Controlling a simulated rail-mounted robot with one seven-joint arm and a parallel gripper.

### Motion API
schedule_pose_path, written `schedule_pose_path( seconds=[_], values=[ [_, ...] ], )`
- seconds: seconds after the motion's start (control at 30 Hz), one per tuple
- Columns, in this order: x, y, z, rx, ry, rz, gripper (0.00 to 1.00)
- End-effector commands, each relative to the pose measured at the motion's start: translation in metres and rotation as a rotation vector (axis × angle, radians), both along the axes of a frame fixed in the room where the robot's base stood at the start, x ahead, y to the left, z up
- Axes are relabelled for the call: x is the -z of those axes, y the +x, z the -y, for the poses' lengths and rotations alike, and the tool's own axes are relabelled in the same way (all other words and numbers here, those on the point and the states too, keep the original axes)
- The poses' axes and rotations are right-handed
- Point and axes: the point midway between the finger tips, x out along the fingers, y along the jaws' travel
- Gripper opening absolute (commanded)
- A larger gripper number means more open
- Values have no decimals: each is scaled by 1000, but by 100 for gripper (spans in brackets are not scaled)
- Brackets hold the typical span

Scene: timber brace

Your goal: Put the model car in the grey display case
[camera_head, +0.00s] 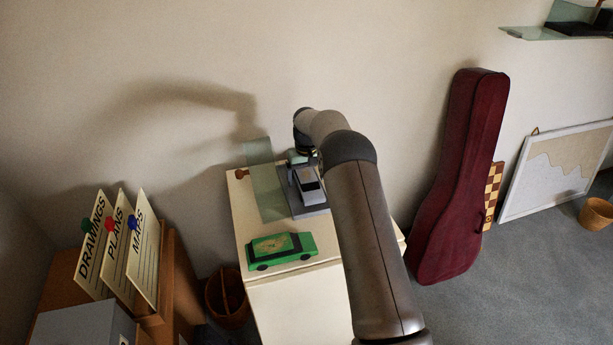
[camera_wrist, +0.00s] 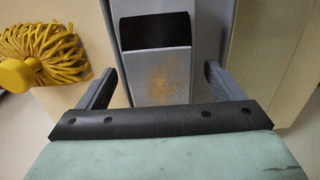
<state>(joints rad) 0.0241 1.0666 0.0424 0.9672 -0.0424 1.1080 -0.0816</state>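A clear panel (camera_head: 265,191) with a brown knob stands at the case's left. A green model car (camera_head: 281,250) stands nearer the cabinet's front.
The pale cabinet (camera_head: 300,300) has some bare top around the green car. Card files (camera_head: 120,245) stand at left. A dark red instrument case (camera_head: 462,180) leans on the wall at right. A yellow stringy thing (camera_wrist: 40,55) shows in the wrist view.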

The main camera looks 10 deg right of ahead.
Motion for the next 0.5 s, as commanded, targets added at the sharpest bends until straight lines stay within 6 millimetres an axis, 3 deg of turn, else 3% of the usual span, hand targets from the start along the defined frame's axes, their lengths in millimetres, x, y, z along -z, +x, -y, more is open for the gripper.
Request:
schedule_pose_path(
  seconds=[0.13,0.27,0.5],
  values=[
    [-2,0,0,0,0,-1,89],
    [-16,1,0,0,0,3,89],
    [-71,1,0,0,-1,5,89]
  ],
)
